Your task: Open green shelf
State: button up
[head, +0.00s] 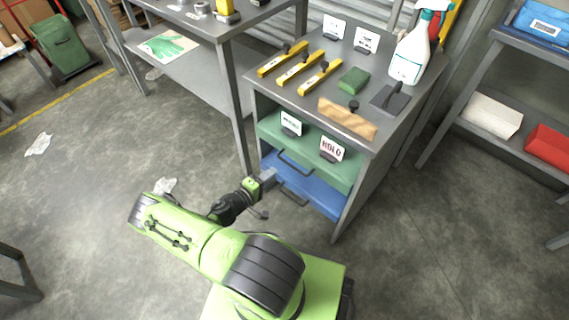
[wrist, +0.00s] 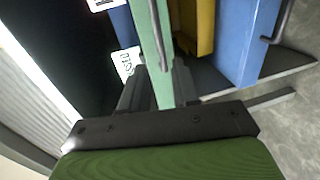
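My gripper (head: 272,176) is at the cabinet front, near the left end of the handles. In the wrist view its fingers (wrist: 158,82) stand apart on either side of the green strip. Contact cannot be made out.
A blue drawer (head: 318,195) with its own handle lies below; the wrist view shows a yellow panel (wrist: 195,25) beside it. Two white signs, one reading HOLD (head: 332,148), are at the green front. A spray bottle (head: 411,52) and tools stand on top. The left floor is largely clear.

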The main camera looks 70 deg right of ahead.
aim_at(288, 163)
jog(key=b+x, duration=0.2)
jog(key=x, duration=0.8)
jog(key=shift+s+b, duration=0.1)
jog(key=shift+b, duration=0.2)
grip_shut()
